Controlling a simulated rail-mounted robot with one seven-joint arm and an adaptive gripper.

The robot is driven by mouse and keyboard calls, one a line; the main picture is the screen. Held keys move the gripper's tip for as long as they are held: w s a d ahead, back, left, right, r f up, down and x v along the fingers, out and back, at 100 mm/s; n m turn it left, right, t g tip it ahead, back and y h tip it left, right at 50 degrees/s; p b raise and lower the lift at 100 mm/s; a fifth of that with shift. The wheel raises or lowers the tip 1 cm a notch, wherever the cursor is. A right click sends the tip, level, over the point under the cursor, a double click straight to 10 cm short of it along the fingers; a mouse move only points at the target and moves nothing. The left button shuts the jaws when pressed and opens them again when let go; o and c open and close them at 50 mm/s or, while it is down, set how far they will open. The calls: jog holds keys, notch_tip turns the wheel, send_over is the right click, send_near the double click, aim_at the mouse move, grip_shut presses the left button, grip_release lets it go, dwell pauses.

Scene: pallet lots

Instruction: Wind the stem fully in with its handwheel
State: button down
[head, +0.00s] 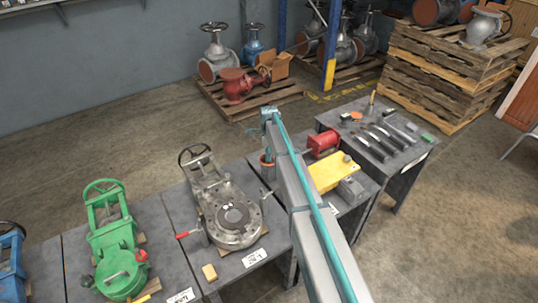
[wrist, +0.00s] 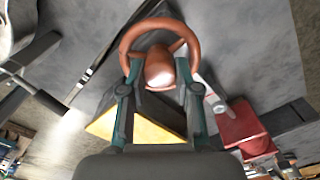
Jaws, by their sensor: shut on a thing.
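The handwheel (wrist: 130,42) is an orange-brown ring with spokes in the upper middle of the wrist view. A rounded hub or stem end (wrist: 160,68) with a bright highlight sits inside it. My gripper (wrist: 160,78) has its two teal fingers at the near part of the wheel, one on each side of the hub, and is shut on the handwheel. In the head view, a small orange-brown part (head: 266,161), seemingly the wheel, shows below the far end of my arm. My arm hides most of the area around it. How far the stem sticks out cannot be told.
A yellow block (head: 331,172) and red part (head: 323,142) lie right of my arm. A grey valve (head: 234,214) and green valve (head: 117,250) stand on benches to the left. Several tools lie on the right table (head: 402,161). Pallets (head: 438,78) stand behind.

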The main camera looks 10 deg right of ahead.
jog(key=shift+n, duration=0.3)
jog(key=n+b, duration=0.2)
jog(key=n, duration=0.1)
jog(key=shift+f+n+b, duration=0.1)
jog(key=shift+n+b, duration=0.2)
jog(key=shift+n, duration=0.1)
jog(key=n+b, duration=0.2)
jog(key=n, duration=0.4)
jog(key=shift+w, duration=0.15)
jog(key=n+b, duration=0.1)
jog(key=n, duration=0.4)
jog(key=shift+n+b, duration=0.35)
jog(key=shift+n, duration=0.05)
jog(key=n+b, duration=0.1)
jog(key=n, duration=0.4)
jog(key=shift+a, duration=0.15)
jog(key=n, duration=0.5)
jog(key=shift+n+b, duration=0.35)
jog(key=shift+n, duration=0.05)
jog(key=n, duration=0.5)
jog(key=shift+a+n, duration=0.15)
jog(key=shift+n, duration=0.15)
jog(key=n, duration=0.5)
jog(key=shift+b, duration=0.35)
jog(key=shift+n, duration=2.5)
